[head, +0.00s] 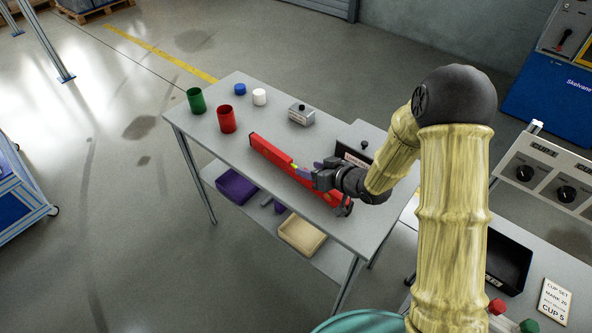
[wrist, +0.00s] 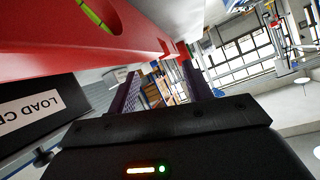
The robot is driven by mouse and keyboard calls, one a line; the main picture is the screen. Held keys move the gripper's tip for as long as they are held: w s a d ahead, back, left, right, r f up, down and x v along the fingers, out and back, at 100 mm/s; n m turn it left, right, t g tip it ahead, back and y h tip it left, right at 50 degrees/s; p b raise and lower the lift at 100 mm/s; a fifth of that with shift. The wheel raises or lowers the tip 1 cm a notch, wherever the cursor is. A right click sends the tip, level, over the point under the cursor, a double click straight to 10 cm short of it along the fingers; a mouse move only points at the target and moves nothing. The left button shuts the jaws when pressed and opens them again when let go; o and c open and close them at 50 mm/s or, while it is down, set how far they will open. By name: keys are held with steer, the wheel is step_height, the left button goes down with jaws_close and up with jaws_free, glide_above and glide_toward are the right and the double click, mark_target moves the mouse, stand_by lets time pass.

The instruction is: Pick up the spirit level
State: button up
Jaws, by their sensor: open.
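The spirit level (head: 272,152) is a long red bar with a green-yellow vial. It lies along the front part of the grey table in the head view. In the wrist view the red level (wrist: 60,42) fills the upper left, its bright green vial near the top edge. My gripper (head: 304,171) is at the middle of the level, beside the vial, with its fingers over or against the bar. In the wrist view the two dark purple fingers of my gripper (wrist: 160,82) stand apart. The level is close to the fingertips; I cannot tell whether they touch.
A green cup (head: 196,101), a red cup (head: 227,119), blue and white small cylinders and a grey metal block (head: 301,114) stand on the table (head: 238,88). A black box labelled "LOAD C…" (wrist: 30,110) is close to my gripper. A lower shelf holds a purple bin (head: 236,187) and a beige tray (head: 302,234).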

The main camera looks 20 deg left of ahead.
steer(key=x, duration=0.5)
steer(key=shift+s+d+f, duration=0.1)
steer(key=shift+s+f, duration=0.05)
steer(key=shift+f, duration=0.05)
jaws_close()
stand_by(0.4)
